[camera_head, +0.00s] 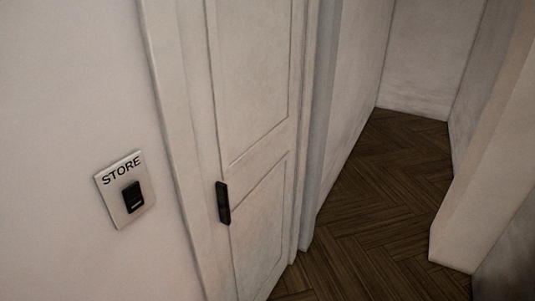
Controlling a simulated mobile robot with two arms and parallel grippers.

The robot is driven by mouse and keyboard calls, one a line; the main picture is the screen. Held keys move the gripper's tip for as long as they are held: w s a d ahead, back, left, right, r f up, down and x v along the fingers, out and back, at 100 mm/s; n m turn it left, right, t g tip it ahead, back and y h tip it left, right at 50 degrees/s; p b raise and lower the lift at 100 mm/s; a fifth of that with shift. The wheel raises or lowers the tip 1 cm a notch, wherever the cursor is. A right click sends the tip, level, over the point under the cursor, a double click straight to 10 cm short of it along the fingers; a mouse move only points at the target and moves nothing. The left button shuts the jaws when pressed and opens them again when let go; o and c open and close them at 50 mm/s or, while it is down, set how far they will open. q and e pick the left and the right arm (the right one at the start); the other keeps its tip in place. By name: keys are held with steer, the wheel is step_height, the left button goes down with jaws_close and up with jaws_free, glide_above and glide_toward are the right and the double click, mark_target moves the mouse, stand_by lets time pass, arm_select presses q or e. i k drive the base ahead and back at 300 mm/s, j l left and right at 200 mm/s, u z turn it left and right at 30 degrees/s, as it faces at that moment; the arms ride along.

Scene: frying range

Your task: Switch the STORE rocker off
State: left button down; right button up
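The STORE switch plate (113,181) is a light square plate on the white wall at the left, with the word STORE in dark letters along its top. The black rocker (132,197) sits on the lower right of the plate and has a small pale bar near its bottom edge. Which way the rocker is tipped is too small to tell. Neither of my grippers is in the head view, and nothing touches the plate.
A white panelled door (252,90) with a black handle (223,203) stands right of the switch. A passage with a dark herringbone wood floor (385,200) opens beyond it. A pale wall edge (475,190) juts out at the right. The wall around the plate is clear.

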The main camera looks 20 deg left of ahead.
mark_target(132, 195)
steer(key=u, duration=1.55)
